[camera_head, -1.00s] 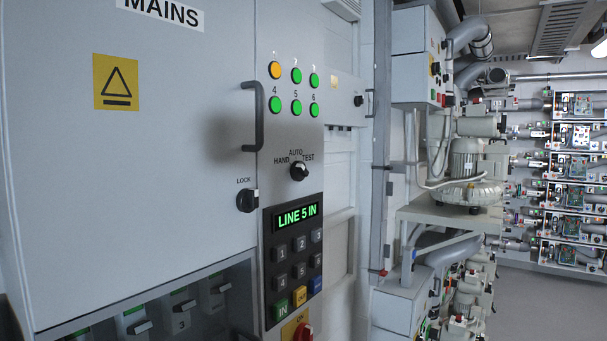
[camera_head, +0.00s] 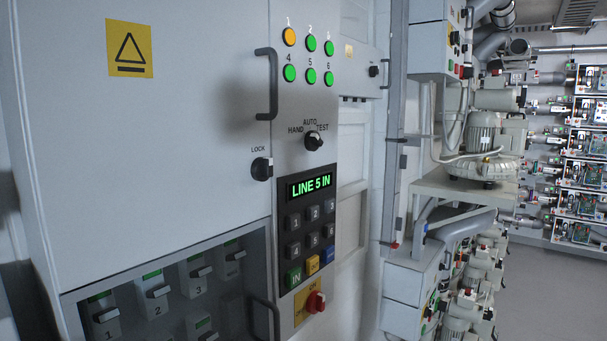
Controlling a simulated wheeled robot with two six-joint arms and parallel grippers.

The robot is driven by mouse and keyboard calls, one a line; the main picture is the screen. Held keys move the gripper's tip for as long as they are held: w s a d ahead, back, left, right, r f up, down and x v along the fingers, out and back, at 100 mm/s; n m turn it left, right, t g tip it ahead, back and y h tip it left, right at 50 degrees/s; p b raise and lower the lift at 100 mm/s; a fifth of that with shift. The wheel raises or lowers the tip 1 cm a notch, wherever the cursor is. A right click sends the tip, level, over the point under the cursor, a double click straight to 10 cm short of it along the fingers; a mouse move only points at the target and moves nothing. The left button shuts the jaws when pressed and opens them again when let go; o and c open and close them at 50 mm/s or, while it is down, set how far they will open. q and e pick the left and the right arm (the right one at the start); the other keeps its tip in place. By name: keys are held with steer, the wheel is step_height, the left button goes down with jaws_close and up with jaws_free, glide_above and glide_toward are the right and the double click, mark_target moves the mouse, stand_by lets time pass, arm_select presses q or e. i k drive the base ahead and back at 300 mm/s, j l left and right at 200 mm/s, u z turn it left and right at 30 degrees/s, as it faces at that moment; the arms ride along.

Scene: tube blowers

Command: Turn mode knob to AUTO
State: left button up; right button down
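The mode knob (camera_head: 314,141) is a black round knob on the grey panel, with HAND printed to its left, AUTO above it and TEST to its right. Its pale pointer mark seems turned to the upper right, toward TEST, but it is small. Above it are several indicator lamps: lamp 1 (camera_head: 289,37) is orange and the others are green. Below it a display (camera_head: 310,187) reads LINE 5 IN above a keypad (camera_head: 311,230). Neither of my grippers shows in the view.
A black LOCK knob (camera_head: 262,169) sits left of the mode knob. A dark handle (camera_head: 268,84) sticks out from the large cabinet door (camera_head: 150,150). A red rotary switch (camera_head: 315,302) is below the keypad. Blowers and pipes (camera_head: 484,145) stand at the right, with open floor (camera_head: 535,300) beyond.

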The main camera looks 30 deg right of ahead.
mark_target(312, 139)
steer(key=z, duration=0.8)
